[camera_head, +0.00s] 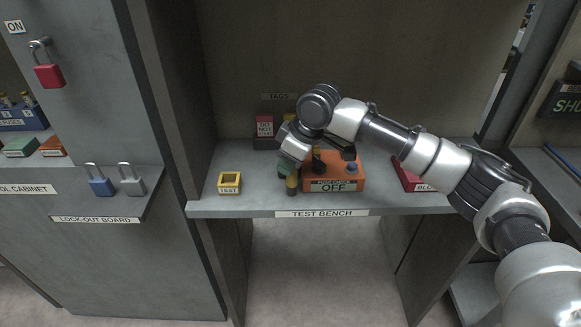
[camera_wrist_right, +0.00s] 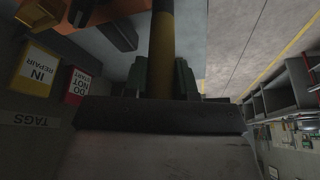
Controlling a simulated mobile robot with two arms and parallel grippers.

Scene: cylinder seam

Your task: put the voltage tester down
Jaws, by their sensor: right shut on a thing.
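The voltage tester (camera_head: 292,185) is a slim dark and yellow stick, upright at the left end of the orange box on the test bench. My right gripper (camera_head: 289,170) is shut on it from above. In the right wrist view the tester (camera_wrist_right: 162,45) runs up between the fingers of my right gripper (camera_wrist_right: 161,80). I cannot tell whether its lower end touches the bench. A yellow square holder (camera_head: 230,181) labelled TEST stands to the left, apart from the tester and empty as far as I see. My left gripper is out of view.
The orange box (camera_head: 345,172) reads OFF and sits right beside the gripper. A red box (camera_head: 407,178) is further right, partly behind my arm. Tag holders (camera_head: 264,132) stand at the back. The bench (camera_head: 258,192) is bare between the yellow holder and the tester.

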